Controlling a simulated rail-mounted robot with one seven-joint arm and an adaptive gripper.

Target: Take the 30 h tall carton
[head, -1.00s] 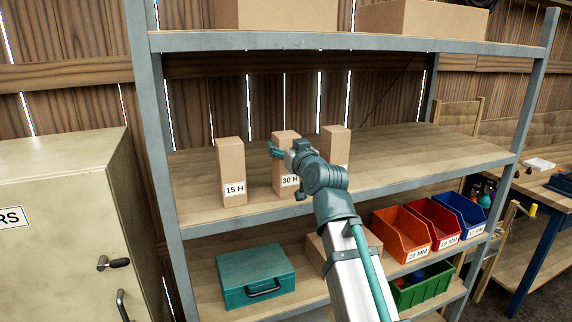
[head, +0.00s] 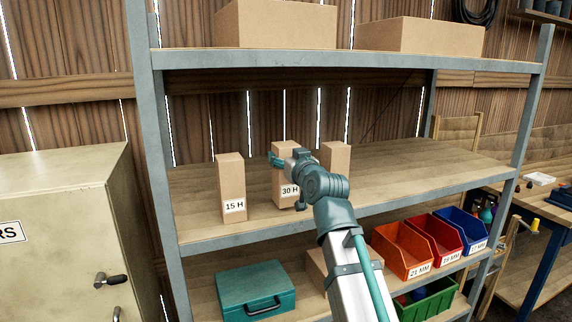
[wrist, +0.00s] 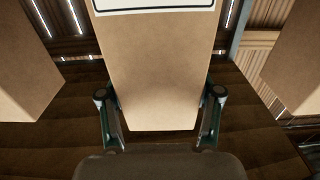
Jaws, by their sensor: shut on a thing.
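The 30 h tall carton (head: 282,163) stands upright on the middle shelf, its label partly hidden behind my arm in the head view. In the wrist view the carton (wrist: 155,70) fills the middle, with the edge of its white label at the top. My gripper (head: 276,160) is at the carton. In the wrist view the two fingers of my gripper (wrist: 160,112) lie along the carton's left and right sides, shut on it. I cannot tell whether the carton's base is clear of the shelf.
The 15 H carton (head: 231,185) stands to the left and another tall carton (head: 337,160) to the right, both close by. The upper shelf (head: 350,58) carries two wide boxes. Below are a teal case (head: 256,290) and coloured bins (head: 402,247). The shelf's right part is clear.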

